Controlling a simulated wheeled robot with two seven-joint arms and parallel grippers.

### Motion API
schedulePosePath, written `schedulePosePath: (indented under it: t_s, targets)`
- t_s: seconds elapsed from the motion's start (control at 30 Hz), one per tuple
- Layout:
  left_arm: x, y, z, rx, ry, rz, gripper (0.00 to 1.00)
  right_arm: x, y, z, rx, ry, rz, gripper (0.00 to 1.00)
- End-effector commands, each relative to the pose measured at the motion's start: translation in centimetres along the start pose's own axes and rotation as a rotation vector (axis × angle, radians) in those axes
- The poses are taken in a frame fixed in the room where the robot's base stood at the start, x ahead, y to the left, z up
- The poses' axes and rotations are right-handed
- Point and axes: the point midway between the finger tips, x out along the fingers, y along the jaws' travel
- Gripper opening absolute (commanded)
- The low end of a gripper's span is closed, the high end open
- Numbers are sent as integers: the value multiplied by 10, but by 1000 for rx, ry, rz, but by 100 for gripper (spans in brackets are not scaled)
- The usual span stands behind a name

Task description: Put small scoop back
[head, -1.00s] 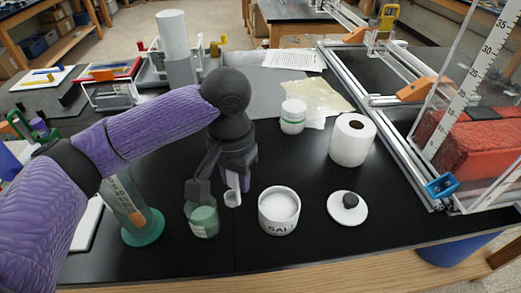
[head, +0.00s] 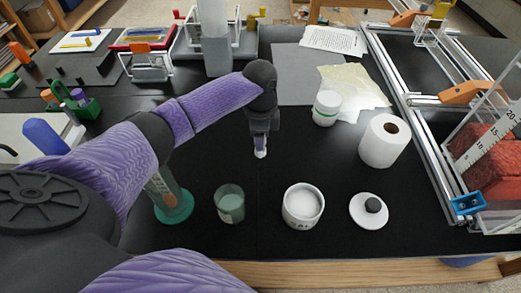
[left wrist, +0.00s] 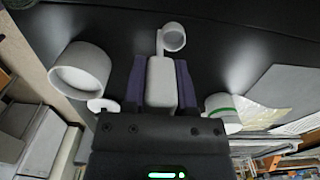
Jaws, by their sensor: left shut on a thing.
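My left gripper (head: 262,138) is shut on the small white scoop (head: 261,153), above the dark table behind the gap between the glass and the salt tub. In the left wrist view, the scoop's handle (left wrist: 161,82) is between the two fingers and its round bowl (left wrist: 173,37) sticks out beyond them. The open white salt tub (head: 303,206) stands upright with white contents; it also shows in the left wrist view (left wrist: 80,70). Its white lid with a black knob (head: 369,210) lies to its right. The greenish glass (head: 229,203) stands to its left. My right gripper is out of view.
A green-based bottle (head: 172,203) stands left of the glass. A white jar with a green band (head: 326,108) and a paper roll (head: 384,141) stand to the right. A metal extrusion frame (head: 425,135) borders the right side. Table around the scoop is clear.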

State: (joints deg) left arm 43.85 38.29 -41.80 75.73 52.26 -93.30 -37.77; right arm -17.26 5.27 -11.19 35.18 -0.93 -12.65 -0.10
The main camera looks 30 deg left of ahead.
Motion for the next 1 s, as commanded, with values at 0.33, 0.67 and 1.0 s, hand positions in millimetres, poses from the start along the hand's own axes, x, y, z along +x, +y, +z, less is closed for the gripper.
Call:
schedulePosePath:
  t_s: [0.33,0.67,1.0]
  targets:
    - [42,0,0,0,1,-1,0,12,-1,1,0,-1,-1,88]
    - [44,0,-1,0,1,-1,54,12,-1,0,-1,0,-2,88]
    - [43,0,-1,0,1,-1,70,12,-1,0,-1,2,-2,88]
